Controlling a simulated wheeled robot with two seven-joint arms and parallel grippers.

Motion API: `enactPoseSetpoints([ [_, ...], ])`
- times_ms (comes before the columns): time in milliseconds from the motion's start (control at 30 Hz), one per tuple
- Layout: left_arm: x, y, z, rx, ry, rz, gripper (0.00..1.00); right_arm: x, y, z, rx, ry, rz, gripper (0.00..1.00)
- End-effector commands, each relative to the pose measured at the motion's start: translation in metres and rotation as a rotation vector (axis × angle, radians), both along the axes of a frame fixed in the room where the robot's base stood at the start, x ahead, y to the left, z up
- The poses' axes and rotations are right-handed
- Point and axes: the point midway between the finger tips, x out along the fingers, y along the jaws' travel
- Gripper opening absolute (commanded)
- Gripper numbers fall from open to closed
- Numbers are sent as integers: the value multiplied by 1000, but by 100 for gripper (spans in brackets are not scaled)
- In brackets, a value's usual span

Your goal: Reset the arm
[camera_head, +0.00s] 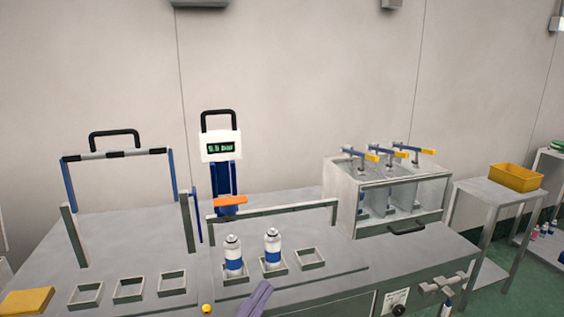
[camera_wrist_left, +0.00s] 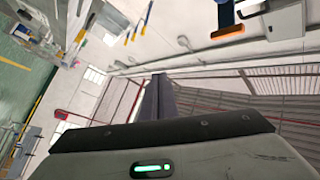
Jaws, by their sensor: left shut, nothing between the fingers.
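My left gripper (camera_head: 262,288) shows only as a narrow grey-purple tip at the bottom edge of the head view. It is in front of the bench slots and below the two cans, apart from them. In the left wrist view its fingers (camera_wrist_left: 158,82) are together with nothing held. Two white-and-blue aerosol cans, the left one (camera_head: 233,256) and the right one (camera_head: 272,248), stand upright in slots on the bench. My right gripper is not in view.
A crimping station with a display (camera_head: 221,146) stands behind the cans. Empty square slots (camera_head: 128,289) lie left of them, with a yellow pad (camera_head: 26,301) at far left. A clear-walled cabinet (camera_head: 390,195) stands at right, near a side table with a yellow bin (camera_head: 515,178).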

Motion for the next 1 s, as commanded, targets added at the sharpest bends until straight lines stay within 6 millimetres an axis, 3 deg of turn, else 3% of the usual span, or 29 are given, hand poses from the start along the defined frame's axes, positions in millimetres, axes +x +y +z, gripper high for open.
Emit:
enactPoseSetpoints([
  [33,-4,14,-40,-34,143,39,0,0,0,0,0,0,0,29],
  [100,-14,33,-90,-78,320,92,0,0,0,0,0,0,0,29],
  [167,-27,49,-132,-112,467,137,0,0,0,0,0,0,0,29],
  [300,-77,81,-221,-185,787,243,0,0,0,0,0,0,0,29],
  [400,-121,100,-273,-231,987,316,0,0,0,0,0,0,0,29],
  [500,-163,113,-310,-267,1143,375,0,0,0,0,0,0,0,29],
  [600,-194,122,-332,-291,1249,417,0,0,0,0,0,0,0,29],
  [700,-211,127,-343,-303,1305,441,0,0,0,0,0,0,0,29],
  [1000,-217,128,-347,-306,1322,448,0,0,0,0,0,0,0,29],
])
